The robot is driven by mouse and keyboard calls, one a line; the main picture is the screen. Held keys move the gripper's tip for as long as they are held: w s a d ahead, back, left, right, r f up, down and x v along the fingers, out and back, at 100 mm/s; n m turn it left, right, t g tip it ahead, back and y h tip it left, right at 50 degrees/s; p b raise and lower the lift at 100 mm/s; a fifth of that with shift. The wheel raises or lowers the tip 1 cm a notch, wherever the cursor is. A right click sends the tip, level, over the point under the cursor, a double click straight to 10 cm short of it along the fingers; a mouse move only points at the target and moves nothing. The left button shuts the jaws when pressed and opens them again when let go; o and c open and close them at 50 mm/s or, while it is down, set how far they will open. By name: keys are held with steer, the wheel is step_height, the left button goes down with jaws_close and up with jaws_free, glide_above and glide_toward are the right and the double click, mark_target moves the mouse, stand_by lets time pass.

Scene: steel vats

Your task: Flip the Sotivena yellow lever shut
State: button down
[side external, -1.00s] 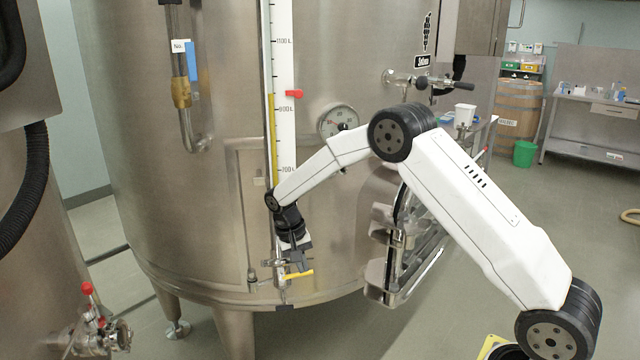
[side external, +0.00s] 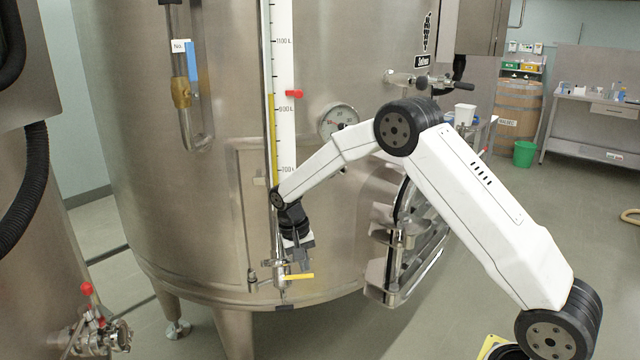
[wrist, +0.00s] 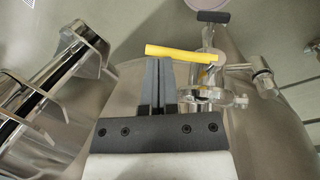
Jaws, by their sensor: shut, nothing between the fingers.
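The yellow lever (side external: 300,276) sticks out roughly level to the right from the small steel valve (side external: 281,272) at the foot of the vat's sight gauge. In the wrist view the yellow lever (wrist: 180,52) lies crosswise just beyond my fingertips, its fixed end at the right on the steel fitting. My gripper (side external: 303,266) is just above the lever in the side view. In the wrist view my gripper (wrist: 157,62) has its two dark fingers together with nothing between them. The tips lie very close to the lever's free half; I cannot tell whether they touch.
The large steel vat (side external: 200,220) stands close behind. A gauge scale (side external: 284,130) with a red marker (side external: 294,93) runs up above the valve. A steel hatch frame (side external: 408,270) juts out to the right.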

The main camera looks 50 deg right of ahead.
mark_target(302, 275)
steer(key=shift+r, duration=0.3)
steer(key=s+d+v, duration=0.1)
steer(key=v, duration=1.2)
steer(key=shift+d+r, duration=0.25)
steer(key=shift+r, duration=0.3)
steer(key=shift+s+a, duration=0.1)
steer(key=shift+s, duration=0.1)
steer(key=s+a+f+n+t, duration=0.2)
steer(key=s+a+f+n, duration=0.1)
steer(key=s, duration=0.8)
steer(key=s+a+f+n+t+y, duration=0.1)
steer(key=s+a+f+n, duration=0.3)
steer(key=s, duration=0.7)
step_height(302, 275, down, 2)
steer(key=shift+t, duration=0.9)
